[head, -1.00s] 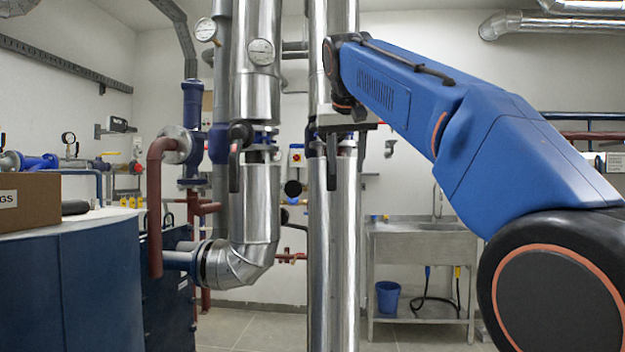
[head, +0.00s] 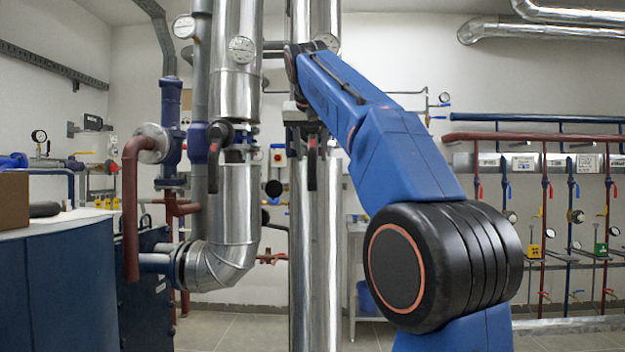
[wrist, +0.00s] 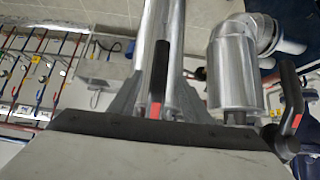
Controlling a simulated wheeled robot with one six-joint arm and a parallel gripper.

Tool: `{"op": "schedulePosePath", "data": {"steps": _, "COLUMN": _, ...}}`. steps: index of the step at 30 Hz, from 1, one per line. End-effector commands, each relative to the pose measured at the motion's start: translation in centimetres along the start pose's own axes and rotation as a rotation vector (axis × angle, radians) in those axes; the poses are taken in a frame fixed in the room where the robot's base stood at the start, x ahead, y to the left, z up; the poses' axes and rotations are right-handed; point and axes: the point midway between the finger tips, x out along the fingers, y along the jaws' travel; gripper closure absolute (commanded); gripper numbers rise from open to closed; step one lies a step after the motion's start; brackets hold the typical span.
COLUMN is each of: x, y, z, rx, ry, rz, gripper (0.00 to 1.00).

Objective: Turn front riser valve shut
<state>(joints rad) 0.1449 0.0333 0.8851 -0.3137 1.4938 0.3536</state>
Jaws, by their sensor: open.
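Two thick silver risers stand in front of me, and each carries a black lever handle hanging down. The middle riser's handle (head: 312,163) is right below my gripper (head: 305,118), which is partly hidden by my arm. In the wrist view, a black handle with a red mark (wrist: 159,75) lies between the two spread grey fingers of my gripper (wrist: 160,85). I cannot tell whether the fingers touch it. The left riser's handle (head: 213,165) hangs apart from my gripper. The pictures do not label which is the front riser valve.
The left riser bends at a silver elbow (head: 215,262). A blue tank (head: 60,285) with a brown box (head: 13,200) on it stands at the left. Pipes with small red and blue valves (head: 545,185) line the right wall. Floor shows between.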

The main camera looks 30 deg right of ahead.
Motion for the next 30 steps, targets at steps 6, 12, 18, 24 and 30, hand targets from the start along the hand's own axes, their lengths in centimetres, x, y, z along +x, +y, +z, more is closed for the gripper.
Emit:
{"op": "schedulePosePath", "data": {"steps": 6, "x": 4.0, "y": 0.1, "z": 0.1, "rx": 0.000, "ry": -0.003, "rz": 0.001, "gripper": 0.56}}
{"op": "schedulePosePath", "data": {"steps": 12, "x": 7.3, "y": 0.1, "z": 0.1, "rx": 0.000, "ry": -0.002, "rz": 0.001, "gripper": 0.56}}
{"op": "schedulePosePath", "data": {"steps": 18, "x": 9.6, "y": 0.0, "z": 0.0, "rx": 0.000, "ry": 0.000, "rz": 0.000, "gripper": 0.56}}
{"op": "schedulePosePath", "data": {"steps": 24, "x": 10.5, "y": 0.0, "z": 0.1, "rx": 0.000, "ry": -0.001, "rz": 0.000, "gripper": 0.56}}
{"op": "schedulePosePath", "data": {"steps": 30, "x": 10.5, "y": 0.0, "z": 0.0, "rx": 0.000, "ry": 0.000, "rz": -0.001, "gripper": 0.56}}
